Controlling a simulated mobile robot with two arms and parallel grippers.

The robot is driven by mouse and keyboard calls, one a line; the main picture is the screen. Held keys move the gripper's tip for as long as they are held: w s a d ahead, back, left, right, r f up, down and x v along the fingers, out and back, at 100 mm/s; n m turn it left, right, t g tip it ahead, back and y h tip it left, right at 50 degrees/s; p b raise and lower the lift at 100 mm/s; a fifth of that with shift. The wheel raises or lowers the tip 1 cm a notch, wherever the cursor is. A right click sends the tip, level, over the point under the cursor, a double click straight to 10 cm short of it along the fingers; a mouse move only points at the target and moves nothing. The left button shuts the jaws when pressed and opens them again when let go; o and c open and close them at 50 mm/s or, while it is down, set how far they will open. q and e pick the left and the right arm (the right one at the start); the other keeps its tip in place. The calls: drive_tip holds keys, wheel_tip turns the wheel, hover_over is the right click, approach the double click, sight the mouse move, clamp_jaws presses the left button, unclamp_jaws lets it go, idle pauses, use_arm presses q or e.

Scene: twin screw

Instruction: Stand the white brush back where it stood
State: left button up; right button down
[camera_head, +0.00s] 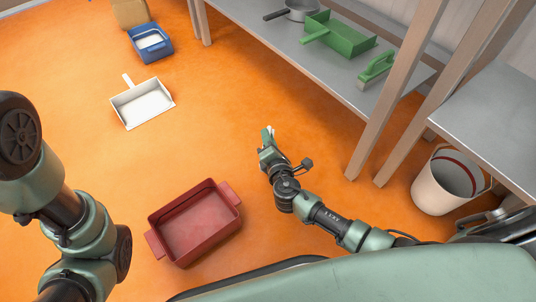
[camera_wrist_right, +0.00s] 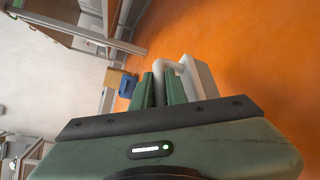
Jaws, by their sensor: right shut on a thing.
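The white brush (camera_wrist_right: 201,78) is in my right gripper (camera_wrist_right: 160,88); in the right wrist view its curved handle passes between the two green fingers. The fingers are shut on that handle. In the head view my right gripper (camera_head: 267,140) is out over the orange floor, right of the red tub, and only a small white bit of the brush (camera_head: 270,129) shows at its tip. The rest of the brush is hidden by the gripper there. The white dustpan (camera_head: 142,103) lies on the floor at the upper left. My left arm shows, but its gripper is out of view.
A red tub (camera_head: 194,223) stands on the floor left of my right arm. A grey shelf (camera_head: 320,62) at upper right holds a green dustpan (camera_head: 342,38), green brush (camera_head: 376,70) and pan (camera_head: 299,10). A white bucket (camera_head: 443,184) stands at right. A blue container (camera_head: 150,42) is farther back.

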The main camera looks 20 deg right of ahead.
wheel_tip(320, 180, down, 5)
drive_tip(key=b, duration=0.3)
drive_tip(key=shift+f+b, duration=0.15)
drive_tip(key=shift+b, duration=0.2)
drive_tip(key=c, duration=1.8)
unclamp_jaws()
drive_tip(key=shift+f, duration=0.1)
drive_tip(key=o, duration=0.4)
